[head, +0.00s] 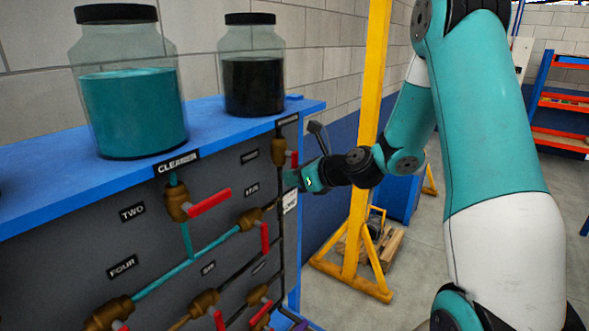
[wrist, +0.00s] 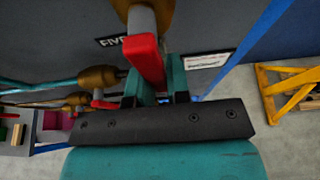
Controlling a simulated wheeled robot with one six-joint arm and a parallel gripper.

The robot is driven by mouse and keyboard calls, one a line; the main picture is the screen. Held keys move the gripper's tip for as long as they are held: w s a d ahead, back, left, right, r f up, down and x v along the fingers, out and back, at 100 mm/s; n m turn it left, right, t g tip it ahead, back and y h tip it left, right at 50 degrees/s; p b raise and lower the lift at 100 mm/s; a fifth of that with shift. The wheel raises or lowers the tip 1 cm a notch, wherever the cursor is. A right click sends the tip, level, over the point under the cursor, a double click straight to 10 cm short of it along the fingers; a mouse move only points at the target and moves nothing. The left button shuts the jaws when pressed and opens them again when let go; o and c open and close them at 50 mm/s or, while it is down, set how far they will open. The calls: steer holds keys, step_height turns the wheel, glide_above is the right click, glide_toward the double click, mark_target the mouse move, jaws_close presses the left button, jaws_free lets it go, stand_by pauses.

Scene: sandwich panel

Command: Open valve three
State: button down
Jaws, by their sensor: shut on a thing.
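The top right valve on the grey panel has a brass body (head: 278,151) and a red handle (head: 294,159). The small label (head: 250,156) beside it is too blurred to read surely. In the wrist view its brass body is at the top, and its red handle (wrist: 144,60) hangs down between my fingers. My gripper (head: 291,178) is at the panel's right edge, just below that valve. In the wrist view my gripper (wrist: 158,82) is shut on the red handle. The fingers hide part of the handle's lower end.
Jars of teal (head: 133,115) and black liquid (head: 253,88) stand on the blue top. A yellow post (head: 367,120) rises behind my wrist.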

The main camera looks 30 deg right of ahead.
stand_by(0.5)
steer(key=c, duration=1.1)
jaws_free()
steer(key=shift+a, duration=0.1)
steer(key=b+v, duration=0.5)
steer(key=v, duration=1.2)
steer(key=shift+s, duration=0.25)
